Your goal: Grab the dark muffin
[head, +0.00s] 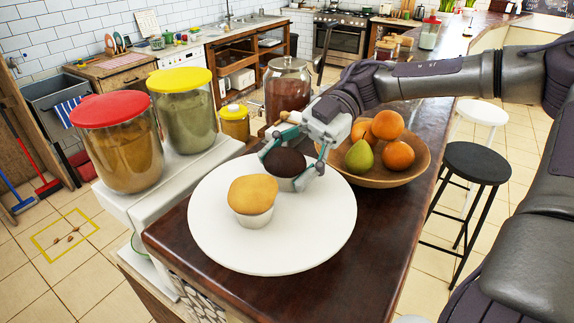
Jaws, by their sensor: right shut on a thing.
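The dark muffin (285,163) has a dark brown top and a pale cup, and it is at the back of the round white plate (300,237). My right gripper (294,172) comes in from the upper right and is shut on the dark muffin, with a finger on either side of it. I cannot tell whether the muffin's base touches the plate. A light yellow muffin (253,195) stands upright on the plate, in front and to the left of the dark one. My left gripper is not in view.
A wooden bowl (418,171) with oranges and a green pear stands close to the right of my gripper. Jars with a red lid (110,109) and a yellow lid (179,80) stand at left. A glass dispenser (288,90) is behind. A black stool (476,163) stands right of the counter.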

